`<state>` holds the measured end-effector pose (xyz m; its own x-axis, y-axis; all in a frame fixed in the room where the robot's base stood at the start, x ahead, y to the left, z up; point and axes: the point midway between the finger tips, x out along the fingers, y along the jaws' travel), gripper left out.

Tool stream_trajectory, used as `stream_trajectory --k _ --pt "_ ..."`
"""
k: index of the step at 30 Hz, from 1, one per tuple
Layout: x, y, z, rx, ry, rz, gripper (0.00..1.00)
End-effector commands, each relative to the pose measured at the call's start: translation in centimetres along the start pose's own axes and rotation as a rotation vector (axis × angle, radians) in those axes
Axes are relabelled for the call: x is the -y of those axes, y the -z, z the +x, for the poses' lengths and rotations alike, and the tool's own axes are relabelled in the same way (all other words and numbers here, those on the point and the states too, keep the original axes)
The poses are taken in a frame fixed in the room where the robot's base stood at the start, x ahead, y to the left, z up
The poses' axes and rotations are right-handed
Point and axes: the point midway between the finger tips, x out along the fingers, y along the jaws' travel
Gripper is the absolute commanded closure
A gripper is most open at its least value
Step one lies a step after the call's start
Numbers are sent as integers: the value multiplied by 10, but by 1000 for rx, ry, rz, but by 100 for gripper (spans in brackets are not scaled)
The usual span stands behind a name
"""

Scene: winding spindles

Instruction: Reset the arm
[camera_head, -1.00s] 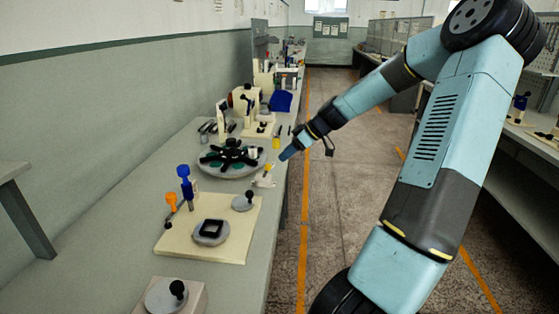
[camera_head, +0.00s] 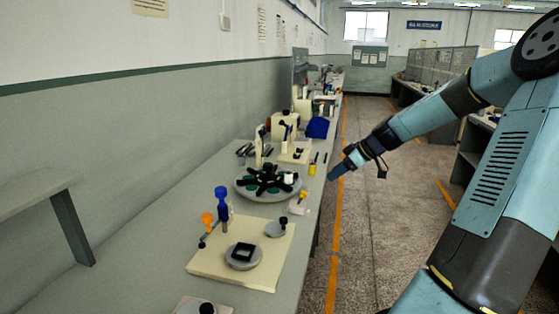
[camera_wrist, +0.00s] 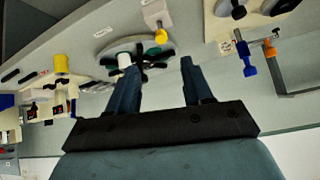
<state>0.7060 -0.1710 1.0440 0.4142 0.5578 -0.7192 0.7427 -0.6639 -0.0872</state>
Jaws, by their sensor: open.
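My arm extends from the right side of the head view, over the aisle beside the bench. My gripper (camera_head: 336,174) is at the bench's right edge, level with the round turntable with black arms (camera_head: 262,196) and a little to its right. In the wrist view my gripper (camera_wrist: 156,72) shows two blue fingers spread apart with nothing between them. The turntable (camera_wrist: 170,48) shows beyond the fingertips there. The gripper touches nothing that I can see.
The grey bench (camera_head: 150,235) runs along the left wall. A cream board (camera_head: 225,262) with a blue-topped post (camera_head: 221,200) and an orange knob (camera_head: 206,219) lies nearer. A blue bin (camera_head: 318,127) stands farther back. The aisle floor (camera_head: 375,235) is clear.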

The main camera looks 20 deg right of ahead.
Motion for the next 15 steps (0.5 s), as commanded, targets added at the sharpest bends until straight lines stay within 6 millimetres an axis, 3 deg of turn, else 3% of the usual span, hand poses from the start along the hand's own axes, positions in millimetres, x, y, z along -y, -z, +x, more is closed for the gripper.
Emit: stream_trajectory --k 5,15 --pt "9 2 7 36 8 7 50" --pt "74 10 35 302 -8 101 50"
